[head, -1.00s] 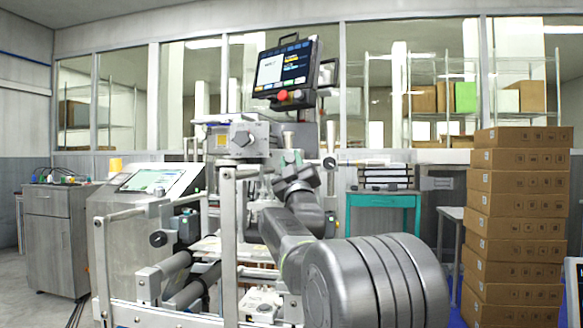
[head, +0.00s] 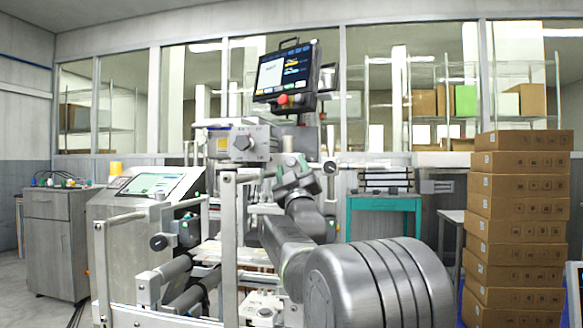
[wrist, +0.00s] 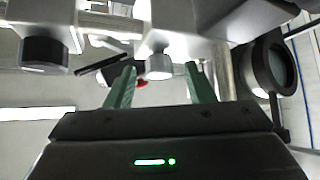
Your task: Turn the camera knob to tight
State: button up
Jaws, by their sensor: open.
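In the wrist view a small silver knob (wrist: 159,66) hangs under a pale bracket, between the two green fingertips of my gripper (wrist: 160,72). My gripper is open, with a finger on each side of the knob and visible gaps. I cannot tell its tight mark or its turn angle, nor for certain that it is the camera knob. In the head view my wrist (head: 297,178) is at the machine's right side, below the screen.
A dark knob (wrist: 44,54) is at the left in the wrist view, and a round dark-rimmed lens-like part (wrist: 268,64) is at the right. A grey box with a dial (head: 241,142) sits left of my wrist. Stacked cartons (head: 515,230) stand at the right.

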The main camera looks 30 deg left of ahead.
jog(key=v, duration=0.6)
jog(key=shift+s+d+f+p, duration=0.15)
jog(key=shift+s+p, duration=0.1)
jog(key=shift+p, duration=0.1)
jog(key=shift+w, duration=0.1)
jog(key=x, duration=0.7)
jog(key=shift+w+b, duration=0.15)
jog(key=shift+b, duration=0.25)
jog(key=shift+r, duration=0.25)
jog(key=shift+f, duration=0.15)
